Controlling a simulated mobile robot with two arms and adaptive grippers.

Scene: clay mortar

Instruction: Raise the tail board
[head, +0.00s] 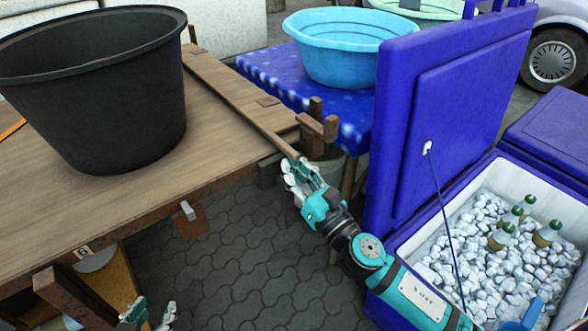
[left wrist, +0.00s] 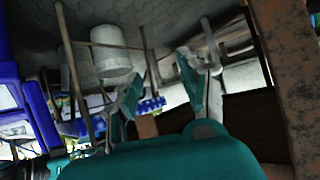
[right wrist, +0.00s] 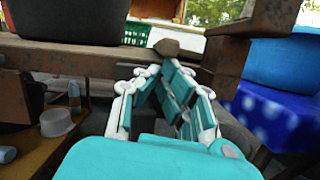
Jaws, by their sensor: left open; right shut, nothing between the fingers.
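The wooden cart bed (head: 60,205) fills the left of the head view, with a long board edge (head: 135,222) facing me. I cannot clearly tell the tail board from this edge; no raised board shows there. A small brown plate with a pale metal piece (head: 188,211) hangs below the edge. My right gripper (head: 294,168) is shut and empty, close to the cart's right corner by a wooden bracket (head: 318,128). In the right wrist view, the wooden beam (right wrist: 75,60) crosses beyond its fingers. My left gripper (head: 152,318) is open, low at the bottom, mostly cut off.
A black tub (head: 100,95) stands on the bed. A blue cooler (head: 440,130) with ice and bottles is at right, its lid upright beside my right arm. A light-blue basin (head: 335,50) sits on a blue cloth. Paved floor (head: 225,265) is clear between.

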